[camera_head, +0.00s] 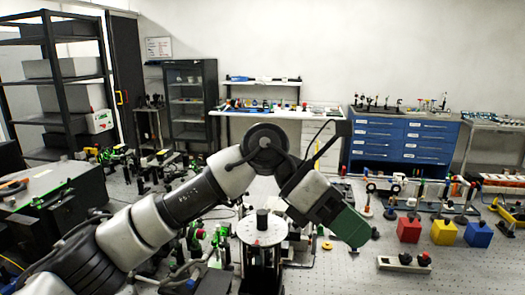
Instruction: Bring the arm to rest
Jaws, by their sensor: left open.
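My left arm comes in from the left, rises to a dark joint near the middle and bends down to the right. My left gripper (349,228) is at its end, over the bench (325,275), with a dark green part showing at its tip. I see nothing held in it, and the gap between its fingers is hard to make out from this side. My right gripper does not show.
A round white-topped stand (262,228) is close below the arm. Right of the gripper are red (409,230), yellow (444,232) and blue (478,234) blocks, and a small white block (403,264). Optical mounts crowd the left; the bench's front right is clearer.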

